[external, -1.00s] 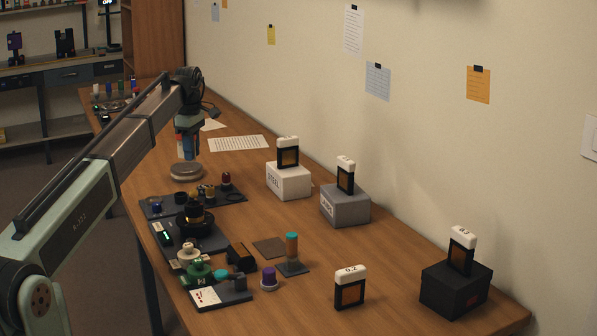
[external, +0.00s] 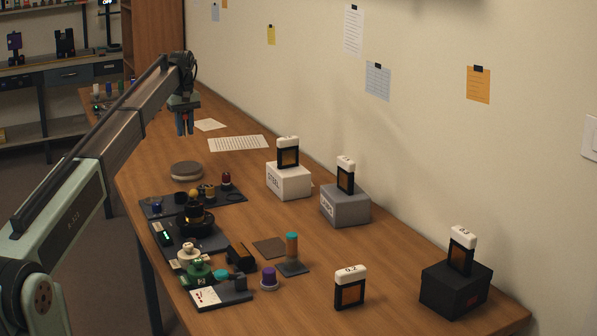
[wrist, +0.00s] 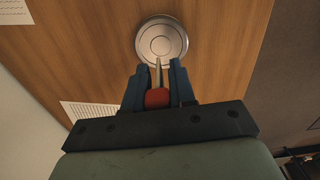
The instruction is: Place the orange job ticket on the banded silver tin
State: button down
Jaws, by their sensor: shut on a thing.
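My gripper (external: 185,130) hangs above the far part of the bench, clear of the surface. In the wrist view my gripper (wrist: 157,75) is shut on a slim thing with a red block end (wrist: 157,98) and a thin pale part. I cannot tell whether it is the job ticket. The round silver tin (external: 187,171) with a dark band stands on the bench below my gripper; its ringed lid (wrist: 161,40) looks bare in the wrist view. An orange sheet (external: 478,86) hangs on the wall under a black clip.
Dark trays with small parts (external: 190,237) lie nearer along the bench's left side. A white box (external: 288,181), a grey box (external: 345,206) and a black box (external: 455,289) stand along the wall, bearing black-framed pieces. White papers (external: 238,143) lie beyond the tin.

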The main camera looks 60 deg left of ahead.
aim_at(188, 168)
jog(key=shift+f, duration=5.05)
jog(key=shift+f, duration=0.1)
jog(key=c, duration=0.9)
grip_release()
jog(key=shift+c, duration=0.2)
notch_tip(188, 168, up, 12)
jog(key=shift+r, duration=0.15)
